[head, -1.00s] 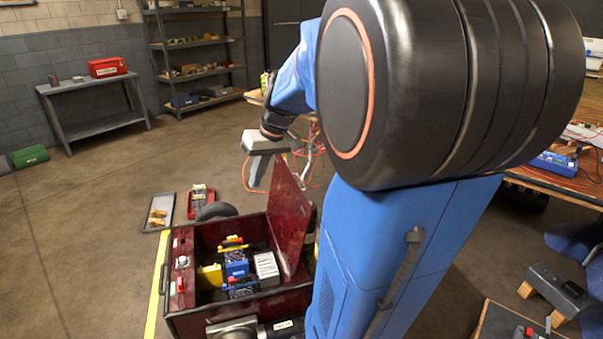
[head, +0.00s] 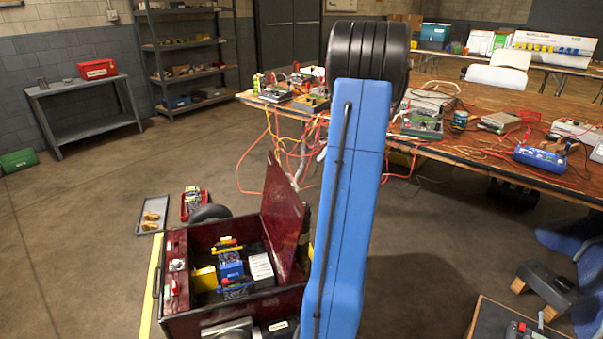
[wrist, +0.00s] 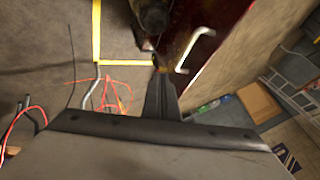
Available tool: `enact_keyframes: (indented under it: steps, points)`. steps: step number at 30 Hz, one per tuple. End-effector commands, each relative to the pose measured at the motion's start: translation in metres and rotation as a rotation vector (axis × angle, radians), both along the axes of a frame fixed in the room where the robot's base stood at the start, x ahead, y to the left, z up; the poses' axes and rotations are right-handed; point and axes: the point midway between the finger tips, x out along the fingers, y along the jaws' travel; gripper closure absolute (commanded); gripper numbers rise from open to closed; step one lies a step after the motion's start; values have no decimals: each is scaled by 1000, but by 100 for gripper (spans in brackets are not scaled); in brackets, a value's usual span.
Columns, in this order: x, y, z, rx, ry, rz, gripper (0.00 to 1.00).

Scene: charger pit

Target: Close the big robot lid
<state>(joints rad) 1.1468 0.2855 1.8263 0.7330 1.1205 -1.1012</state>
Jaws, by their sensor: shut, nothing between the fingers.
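The big robot is a dark red open-topped box (head: 240,309) on the floor in the head view. Its lid (head: 283,222) stands up, slightly tilted, along the right side of the box. Inside sit blue and yellow parts and a white-labelled block. My gripper (wrist: 160,68) shows in the wrist view with its fingers together and nothing between them. The fingertips are close to a dark red panel (wrist: 222,18) with a pale handle (wrist: 195,49); I cannot tell whether they touch it. My arm hides the gripper in the head view.
A cluttered workbench (head: 480,130) with trailing cables stands at the right. A grey tray (head: 154,214) and a red tray (head: 194,203) lie on the floor behind the box. A yellow floor line (head: 151,290) runs along its left.

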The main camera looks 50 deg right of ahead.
Motion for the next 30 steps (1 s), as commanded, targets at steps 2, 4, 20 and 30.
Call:
enact_keyframes:
  steps: [2,4,20,30]
  points:
    - [0,-2,-3,1,-3,-2,100]
    - [3,-1,-7,1,-3,0,100]
    - [52,19,-76,3,-1,0,100]
    - [73,50,-80,0,-2,0,100]
